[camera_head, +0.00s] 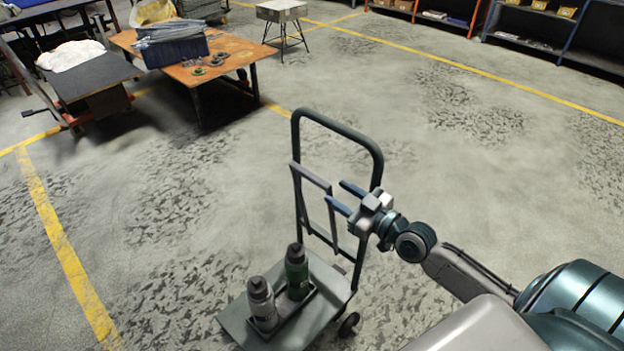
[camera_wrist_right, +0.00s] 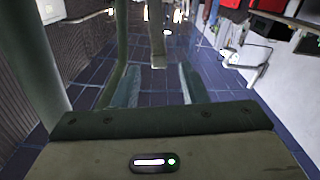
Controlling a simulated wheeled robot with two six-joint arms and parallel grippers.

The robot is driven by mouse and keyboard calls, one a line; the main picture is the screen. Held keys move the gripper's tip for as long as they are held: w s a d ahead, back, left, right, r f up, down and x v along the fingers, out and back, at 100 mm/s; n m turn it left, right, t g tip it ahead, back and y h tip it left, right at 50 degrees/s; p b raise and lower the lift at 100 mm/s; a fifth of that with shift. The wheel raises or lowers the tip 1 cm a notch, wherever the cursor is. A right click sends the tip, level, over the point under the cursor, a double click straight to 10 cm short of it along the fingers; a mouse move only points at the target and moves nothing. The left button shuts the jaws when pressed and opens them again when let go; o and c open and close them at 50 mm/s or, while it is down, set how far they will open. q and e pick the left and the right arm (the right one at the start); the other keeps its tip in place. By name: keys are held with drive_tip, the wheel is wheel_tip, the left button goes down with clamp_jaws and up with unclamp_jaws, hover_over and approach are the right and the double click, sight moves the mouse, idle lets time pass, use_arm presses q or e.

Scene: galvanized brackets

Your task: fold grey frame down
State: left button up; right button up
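The grey frame (camera_head: 312,178) is a thin folding frame standing raised, close to upright, inside the dark green handle (camera_head: 338,125) of a platform cart. My right gripper (camera_head: 346,197) is at the right side of the handle, with its two blue fingers apart and pointing left toward the grey frame. Nothing shows held between them. In the right wrist view the open fingers (camera_wrist_right: 158,88) show with a grey bar (camera_wrist_right: 156,35) ahead of them, which seems to be part of the frame. Whether they touch it I cannot tell. My left gripper is not in view.
The cart's platform (camera_head: 240,325) carries a tray with a grey bottle (camera_head: 261,300) and a green bottle (camera_head: 297,270). An orange table (camera_head: 232,50) with a blue crate (camera_head: 175,50) stands at the back left. Shelves (camera_head: 530,25) line the back right. Floor around the cart is clear.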

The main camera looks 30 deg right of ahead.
sight(315, 177)
drive_tip(key=x, duration=0.8)
drive_tip(key=shift+w+a, duration=0.1)
drive_tip(key=shift+w, duration=0.2)
clamp_jaws()
